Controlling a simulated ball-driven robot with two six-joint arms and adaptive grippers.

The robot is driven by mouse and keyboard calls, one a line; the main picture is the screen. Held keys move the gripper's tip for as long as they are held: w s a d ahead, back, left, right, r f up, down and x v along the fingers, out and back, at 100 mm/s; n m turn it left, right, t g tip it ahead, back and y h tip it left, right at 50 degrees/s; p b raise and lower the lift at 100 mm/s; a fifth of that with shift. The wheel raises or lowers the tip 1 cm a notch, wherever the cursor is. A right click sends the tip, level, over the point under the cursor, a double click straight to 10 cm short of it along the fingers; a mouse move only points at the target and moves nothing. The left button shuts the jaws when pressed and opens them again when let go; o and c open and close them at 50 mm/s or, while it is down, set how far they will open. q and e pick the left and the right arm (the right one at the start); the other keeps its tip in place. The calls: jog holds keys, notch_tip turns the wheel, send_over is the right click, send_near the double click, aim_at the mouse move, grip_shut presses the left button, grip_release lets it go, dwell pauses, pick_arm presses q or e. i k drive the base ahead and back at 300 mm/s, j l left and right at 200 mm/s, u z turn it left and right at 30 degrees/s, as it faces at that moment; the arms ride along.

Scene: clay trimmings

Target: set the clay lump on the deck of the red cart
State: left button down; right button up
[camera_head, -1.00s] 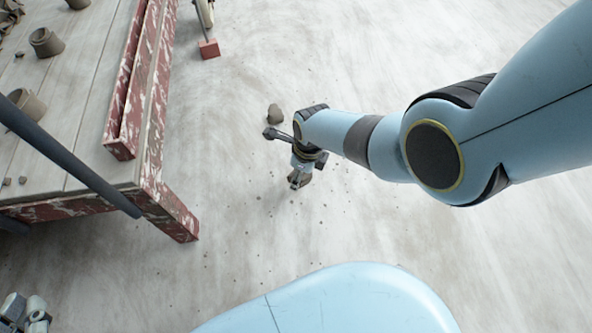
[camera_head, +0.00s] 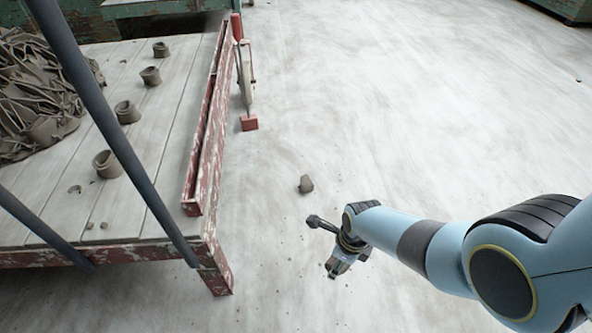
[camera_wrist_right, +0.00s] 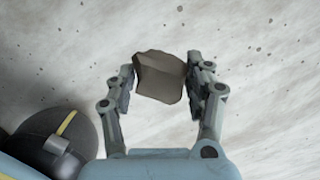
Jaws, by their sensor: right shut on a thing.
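The red cart stands at the left of the head view, with a pale plank deck (camera_head: 150,205) and chipped red side boards (camera_head: 211,125). My right gripper (camera_head: 337,268) is over the floor, to the right of the cart's near corner. In the right wrist view it (camera_wrist_right: 160,82) is shut on a brown-grey clay lump (camera_wrist_right: 161,78), held between its two fingers. In the head view the lump is hard to make out at the gripper. Another clay lump (camera_head: 305,184) lies on the floor beyond the gripper. My left gripper is out of view.
Several clay pots (camera_head: 107,164) stand in a row on the deck, and a heap of clay strips (camera_head: 35,100) lies at its left. Dark bars (camera_head: 130,160) cross in front of the deck. A red block (camera_head: 249,123) sits by the wheel. Bare deck shows near the front.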

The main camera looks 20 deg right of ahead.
aim_at(183, 104)
jog(key=i+l, duration=0.25)
jog(key=l, duration=0.15)
jog(key=i+l, duration=0.3)
jog(key=l, duration=0.15)
jog(key=i+l, duration=0.25)
jog(key=l, duration=0.15)
jog(key=i+l+u, duration=0.1)
jog(key=u, duration=0.3)
jog(key=l+u, duration=0.2)
jog(key=u, duration=0.15)
jog(key=i+l+u, duration=0.1)
jog(key=l+u, duration=0.15)
jog(key=u, duration=0.15)
jog(key=l+u, duration=0.2)
jog(key=u, duration=0.2)
